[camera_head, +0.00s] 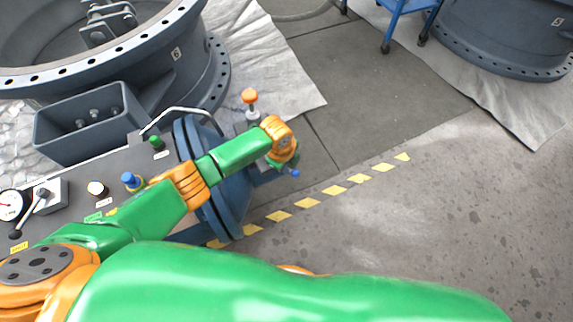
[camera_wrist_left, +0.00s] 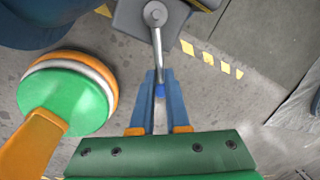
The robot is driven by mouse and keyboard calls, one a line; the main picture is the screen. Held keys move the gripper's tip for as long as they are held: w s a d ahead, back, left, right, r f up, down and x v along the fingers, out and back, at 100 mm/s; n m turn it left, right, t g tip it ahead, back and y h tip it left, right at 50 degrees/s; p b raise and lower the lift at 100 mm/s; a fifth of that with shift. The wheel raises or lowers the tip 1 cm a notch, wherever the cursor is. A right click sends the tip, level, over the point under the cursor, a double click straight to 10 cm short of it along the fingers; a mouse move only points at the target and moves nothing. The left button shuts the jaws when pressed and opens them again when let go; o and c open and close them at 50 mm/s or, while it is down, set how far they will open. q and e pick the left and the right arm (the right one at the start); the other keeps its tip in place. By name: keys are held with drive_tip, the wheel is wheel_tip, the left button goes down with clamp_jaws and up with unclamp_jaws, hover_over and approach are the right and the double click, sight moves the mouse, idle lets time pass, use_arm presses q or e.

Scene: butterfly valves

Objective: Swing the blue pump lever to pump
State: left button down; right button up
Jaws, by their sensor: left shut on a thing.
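In the left wrist view, the pump lever is a thin metal rod (camera_wrist_left: 157,48) with a blue tip (camera_wrist_left: 160,91). It runs from a round pivot on a grey block (camera_wrist_left: 185,18) down between the two fingers of my left gripper (camera_wrist_left: 160,80), which is shut on it near the blue tip. In the head view, my left arm reaches across the panel, and its wrist hides most of the gripper and lever. A small blue end (camera_head: 295,173) shows just beyond the wrist. My right gripper is not in view.
A control panel with a blue knob (camera_head: 131,181), a green button (camera_head: 156,142) and a gauge (camera_head: 12,205) lies left. A blue round flange (camera_head: 232,205) stands beside my left arm. An orange-topped handle (camera_head: 250,97) rises behind. The floor at right is clear.

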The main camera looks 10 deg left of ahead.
use_arm(q)
drive_tip(key=shift+w, duration=0.1)
drive_tip(key=c, duration=0.9)
unclamp_jaws()
drive_tip(key=r+p, duration=0.1)
drive_tip(key=r, duration=0.1)
drive_tip(key=s+r+p, duration=0.1)
drive_tip(key=r, duration=0.1)
drive_tip(key=r+p, duration=0.1)
drive_tip(key=r, duration=0.2)
drive_tip(key=shift+s+a, duration=0.15)
drive_tip(key=shift+a, duration=0.15)
